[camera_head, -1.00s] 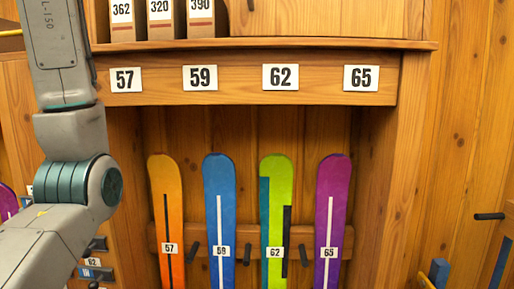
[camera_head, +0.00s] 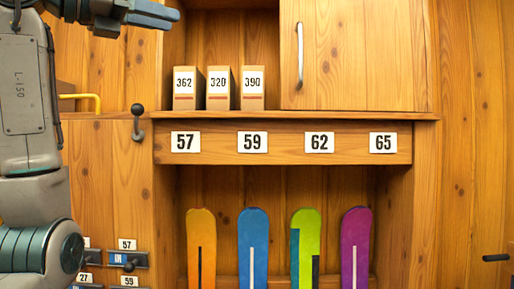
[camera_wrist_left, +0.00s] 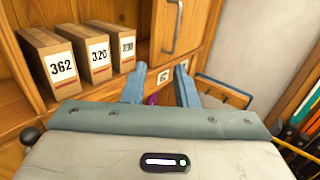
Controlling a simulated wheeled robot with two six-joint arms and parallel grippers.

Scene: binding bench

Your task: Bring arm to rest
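My left arm stands at the left side of the head view. Its gripper (camera_head: 158,14) is at the top left, in front of the upper shelf and above the boxes. In the left wrist view my left gripper (camera_wrist_left: 160,85) has its two blue-grey fingers apart, with nothing visibly held between them. A bit of purple shows behind the fingers. My right gripper is in neither view.
Boxes 362 (camera_head: 188,88), 320 (camera_head: 219,88) and 390 (camera_head: 252,88) stand on a shelf beside a closed cabinet door (camera_head: 355,50). Orange (camera_head: 201,240), blue (camera_head: 253,240), green (camera_head: 312,230) and purple (camera_head: 355,240) skis stand below. A dark knob (camera_head: 138,110) sticks out left.

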